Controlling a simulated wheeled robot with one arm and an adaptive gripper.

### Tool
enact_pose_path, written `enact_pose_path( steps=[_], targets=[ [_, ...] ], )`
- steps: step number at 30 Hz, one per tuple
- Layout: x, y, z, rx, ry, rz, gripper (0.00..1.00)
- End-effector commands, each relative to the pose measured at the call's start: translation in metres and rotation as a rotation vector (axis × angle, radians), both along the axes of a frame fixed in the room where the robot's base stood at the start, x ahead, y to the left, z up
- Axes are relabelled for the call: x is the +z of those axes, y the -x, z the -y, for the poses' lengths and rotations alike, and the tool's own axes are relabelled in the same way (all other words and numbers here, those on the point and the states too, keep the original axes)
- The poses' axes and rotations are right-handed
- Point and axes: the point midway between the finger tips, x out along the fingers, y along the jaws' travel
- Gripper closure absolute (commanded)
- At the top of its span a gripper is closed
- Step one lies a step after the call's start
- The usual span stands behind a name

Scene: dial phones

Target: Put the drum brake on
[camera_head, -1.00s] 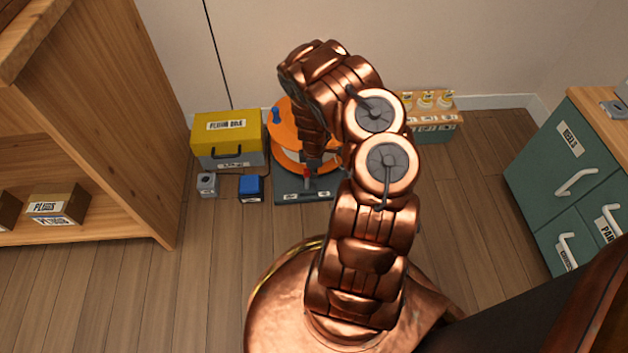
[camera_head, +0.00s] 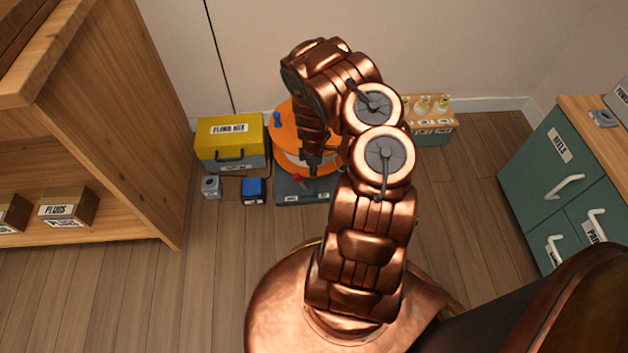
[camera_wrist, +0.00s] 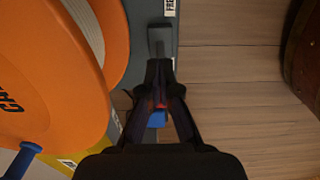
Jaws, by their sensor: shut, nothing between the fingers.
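The cable reel unit has an orange drum (camera_head: 286,128) on a grey base (camera_head: 318,186). The brake lever (camera_head: 298,179) has a red end and leans left over the front of the base. My gripper (camera_head: 312,169) points down just right of the red end, with its tips close together and nothing held. In the wrist view, my gripper (camera_wrist: 160,68) is shut beside the orange drum (camera_wrist: 55,75). A bit of red, likely the lever end (camera_wrist: 162,104), shows between its fingers farther back. A FREE label (camera_wrist: 170,8) is on the base. Whether gripper and lever touch is unclear.
A yellow-and-grey box (camera_head: 229,130) stands left of the reel. A small grey block (camera_head: 211,187) and a blue box (camera_head: 253,190) sit in front of it. A crate of bottles (camera_head: 433,132) stands to the right. The front floor is clear.

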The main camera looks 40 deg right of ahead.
Motion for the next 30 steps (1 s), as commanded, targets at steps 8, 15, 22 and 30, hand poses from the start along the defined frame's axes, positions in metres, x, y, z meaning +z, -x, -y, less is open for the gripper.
enact_pose_path(
  steps=[8, 15, 22, 30],
  targets=[
    [0.021, 0.002, 0.003, -0.001, -0.001, 0.000, 1.00],
    [0.033, 0.004, 0.005, -0.001, -0.001, -0.001, 1.00],
    [0.033, 0.004, 0.006, 0.000, -0.001, -0.001, 1.00],
    [0.033, 0.004, 0.006, 0.000, 0.000, 0.000, 1.00]
  ],
)
